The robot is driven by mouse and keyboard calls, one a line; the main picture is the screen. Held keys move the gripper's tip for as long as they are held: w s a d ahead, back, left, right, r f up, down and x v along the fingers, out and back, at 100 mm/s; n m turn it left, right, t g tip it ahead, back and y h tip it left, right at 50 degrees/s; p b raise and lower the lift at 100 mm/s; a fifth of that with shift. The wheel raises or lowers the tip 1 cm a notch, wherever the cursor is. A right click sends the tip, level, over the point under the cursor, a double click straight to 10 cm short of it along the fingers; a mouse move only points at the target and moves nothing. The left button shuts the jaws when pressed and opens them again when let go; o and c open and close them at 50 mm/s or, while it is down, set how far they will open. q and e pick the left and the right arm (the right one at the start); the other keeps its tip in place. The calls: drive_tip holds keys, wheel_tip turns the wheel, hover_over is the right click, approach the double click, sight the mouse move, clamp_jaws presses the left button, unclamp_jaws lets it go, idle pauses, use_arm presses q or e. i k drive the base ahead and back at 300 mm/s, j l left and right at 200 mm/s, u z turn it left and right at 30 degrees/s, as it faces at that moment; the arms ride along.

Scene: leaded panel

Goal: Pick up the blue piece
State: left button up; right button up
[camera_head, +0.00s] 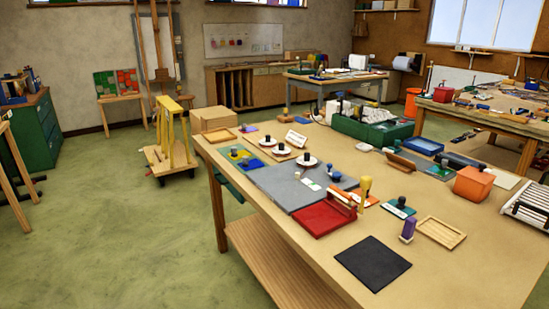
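Several small flat coloured pieces with knobs lie on the long wooden table. A blue knobbed piece (334,173) stands on the right part of the grey mat (290,188). I cannot tell from this view which is the blue piece of the task. Neither of my grippers is in view.
A red tray (322,219), a black mat (373,263) and an empty wooden tray (441,232) lie near the front. An orange box (472,183) and a white rack (527,204) stand at the right. A green crate (371,129) is at the back.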

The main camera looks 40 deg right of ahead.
sight(246, 164)
drive_tip(key=i+z, duration=0.3)
drive_tip(key=i, duration=1.05)
drive_tip(key=i+u, duration=0.15)
drive_tip(key=i, duration=1.3)
drive_tip(key=i+z, duration=0.2)
drive_tip(key=z, duration=0.15)
drive_tip(key=i+z, duration=0.15)
drive_tip(key=z, duration=0.2)
drive_tip(key=i+j+z, duration=0.1)
drive_tip(key=z, duration=0.25)
drive_tip(key=i+z, duration=0.1)
drive_tip(key=z, duration=1.45)
